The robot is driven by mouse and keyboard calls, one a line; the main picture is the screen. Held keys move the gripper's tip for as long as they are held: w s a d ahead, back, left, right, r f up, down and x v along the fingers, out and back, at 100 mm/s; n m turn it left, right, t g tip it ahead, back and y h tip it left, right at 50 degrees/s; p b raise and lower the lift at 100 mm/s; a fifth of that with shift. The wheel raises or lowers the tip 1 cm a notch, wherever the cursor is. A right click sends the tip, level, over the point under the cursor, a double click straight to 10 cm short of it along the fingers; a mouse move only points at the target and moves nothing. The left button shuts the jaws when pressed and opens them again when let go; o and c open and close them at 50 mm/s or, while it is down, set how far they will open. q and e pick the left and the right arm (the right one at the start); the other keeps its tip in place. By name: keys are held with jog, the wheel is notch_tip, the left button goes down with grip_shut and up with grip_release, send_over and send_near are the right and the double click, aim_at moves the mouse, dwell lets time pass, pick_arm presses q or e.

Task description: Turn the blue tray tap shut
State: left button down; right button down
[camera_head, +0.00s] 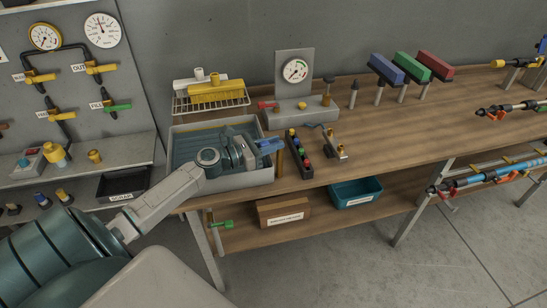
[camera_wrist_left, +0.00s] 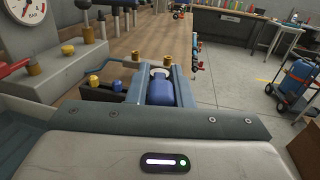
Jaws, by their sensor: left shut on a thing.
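The blue tray tap (camera_head: 270,145) is at the right side of the grey tray (camera_head: 240,182) with a dark blue inside, on the left end of the bench. My left gripper (camera_head: 262,149) reaches over the tray from the left and is shut on the tap. In the left wrist view the blue handle (camera_wrist_left: 160,92) lies between the two fingers of my left gripper (camera_wrist_left: 157,82), with a pale round part at its far end. The gripper hides part of the tap and its base. My right gripper is not in view.
A gauge block (camera_head: 295,112) stands behind the tray, beside a wire rack (camera_head: 210,105). A strip of coloured knobs (camera_head: 299,155) and a small blue-levered brass fitting (camera_head: 335,143) are close on the right. The bench middle (camera_head: 400,140) is clear.

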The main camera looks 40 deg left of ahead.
pick_arm(q)
jog(key=shift+w+a+f+m+g+h+b, duration=0.1)
jog(key=shift+m+g+h+b, duration=0.3)
jog(key=shift+h+b, duration=0.15)
jog(key=shift+w+a+f+m+g+h+b, duration=0.1)
jog(key=shift+m+g+h+b, duration=0.2)
jog(key=shift+m+h+b, duration=0.15)
jog(key=shift+r+m+g+h+b, duration=0.15)
jog(key=shift+m+g+h+b, duration=0.25)
jog(key=shift+h, duration=0.1)
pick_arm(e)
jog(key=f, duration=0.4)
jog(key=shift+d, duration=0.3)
pick_arm(q)
jog(key=c, duration=1.3)
grip_release()
jog(key=shift+s, duration=0.1)
